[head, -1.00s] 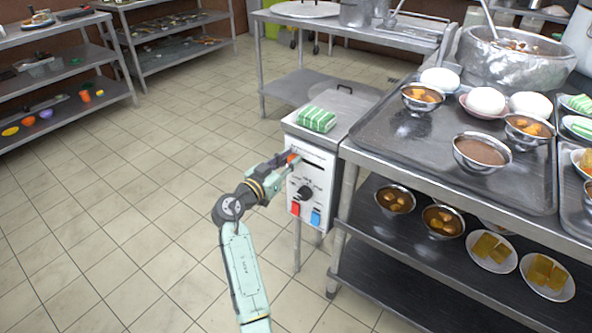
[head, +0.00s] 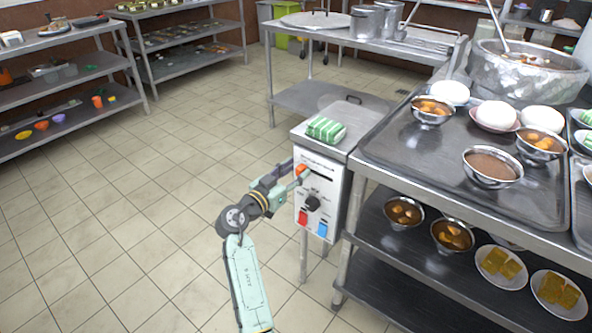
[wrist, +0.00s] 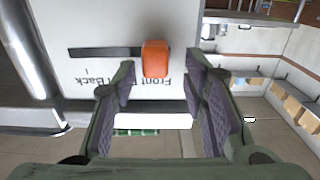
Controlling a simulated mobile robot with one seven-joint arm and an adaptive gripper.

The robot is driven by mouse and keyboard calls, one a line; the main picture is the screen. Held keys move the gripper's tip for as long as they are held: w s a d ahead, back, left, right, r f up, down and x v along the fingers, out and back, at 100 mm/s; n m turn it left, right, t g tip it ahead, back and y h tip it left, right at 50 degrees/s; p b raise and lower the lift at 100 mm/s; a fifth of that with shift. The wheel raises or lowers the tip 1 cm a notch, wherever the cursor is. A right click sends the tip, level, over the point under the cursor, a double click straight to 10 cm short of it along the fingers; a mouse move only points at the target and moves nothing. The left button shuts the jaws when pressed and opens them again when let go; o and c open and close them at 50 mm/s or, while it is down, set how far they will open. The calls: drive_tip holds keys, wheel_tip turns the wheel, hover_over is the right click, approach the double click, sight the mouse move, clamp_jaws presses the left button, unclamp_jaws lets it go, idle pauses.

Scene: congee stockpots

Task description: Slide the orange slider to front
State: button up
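The orange slider (head: 301,170) is on the white control panel (head: 318,214) of a metal unit. In the head view it sits at the left end of a dark slot. The wrist view shows the panel upside down, with the slider (wrist: 155,58) at the slot's right end, by the "Front" lettering; "Back" is toward the other end. My gripper (wrist: 158,65) is open, its two dark-padded fingers on either side of the slider with a visible gap to each. In the head view my gripper (head: 290,180) is at the panel's upper left, partly hiding it.
Below the slot are a black knob (head: 313,203), a red switch (head: 303,217) and a blue switch (head: 322,229). A green-striped package (head: 326,130) lies on the unit's top. A metal table (head: 375,180) with bowls stands close on the right. Floor to the left is clear.

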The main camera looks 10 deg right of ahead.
drive_tip(key=v, duration=1.1)
drive_tip(key=shift+a, duration=0.1)
